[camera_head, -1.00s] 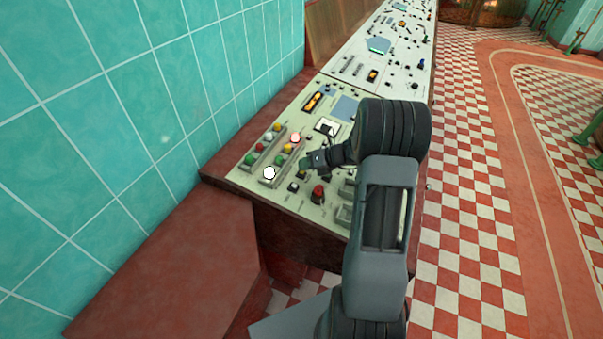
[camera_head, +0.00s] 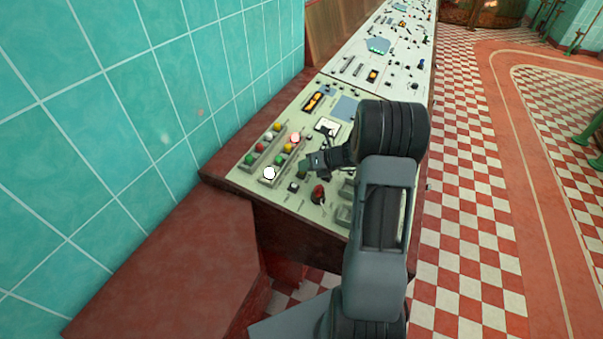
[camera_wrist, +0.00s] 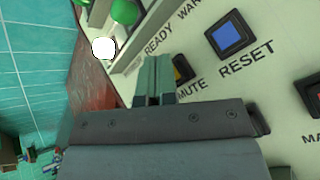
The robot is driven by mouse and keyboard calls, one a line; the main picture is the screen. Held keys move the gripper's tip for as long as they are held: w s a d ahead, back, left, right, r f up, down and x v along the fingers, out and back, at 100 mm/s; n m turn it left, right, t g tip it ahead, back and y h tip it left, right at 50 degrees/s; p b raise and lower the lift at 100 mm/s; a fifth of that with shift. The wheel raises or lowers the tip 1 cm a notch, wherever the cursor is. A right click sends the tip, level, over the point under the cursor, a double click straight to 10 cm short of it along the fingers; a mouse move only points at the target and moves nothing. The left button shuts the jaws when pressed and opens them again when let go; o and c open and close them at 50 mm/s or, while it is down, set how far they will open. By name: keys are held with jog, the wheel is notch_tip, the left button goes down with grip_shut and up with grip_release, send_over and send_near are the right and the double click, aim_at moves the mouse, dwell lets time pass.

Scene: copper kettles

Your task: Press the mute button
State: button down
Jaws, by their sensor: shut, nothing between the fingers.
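The mute button (camera_wrist: 183,69) shows in the wrist view as a small yellow face in a black frame, above the printed word MUTE. My gripper (camera_wrist: 158,62) is shut and empty, its fingertips just left of the button and overlapping its left part in this view. I cannot tell whether they touch it. In the head view my gripper (camera_head: 304,168) is low over the near panel, and I cannot make out the mute button there.
The blue RESET button (camera_wrist: 231,35) is right of the mute button. A white lamp (camera_wrist: 103,48) and a green lamp (camera_wrist: 124,11) stand left of the fingers. A red mushroom button (camera_head: 318,191) is on the near panel (camera_head: 262,189). Teal tiled wall (camera_head: 120,110) bounds the left.

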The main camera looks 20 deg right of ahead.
jog(key=shift+f, duration=0.15)
dwell(0.4)
jog(key=shift+s+d+r+p, duration=0.1)
jog(key=shift+r+p, duration=0.65)
jog(key=shift+r, duration=0.1)
jog(key=r+p, duration=0.4)
jog(key=shift+s+d+r+p, duration=0.35)
jog(key=shift+s+r, duration=0.05)
dwell(0.6)
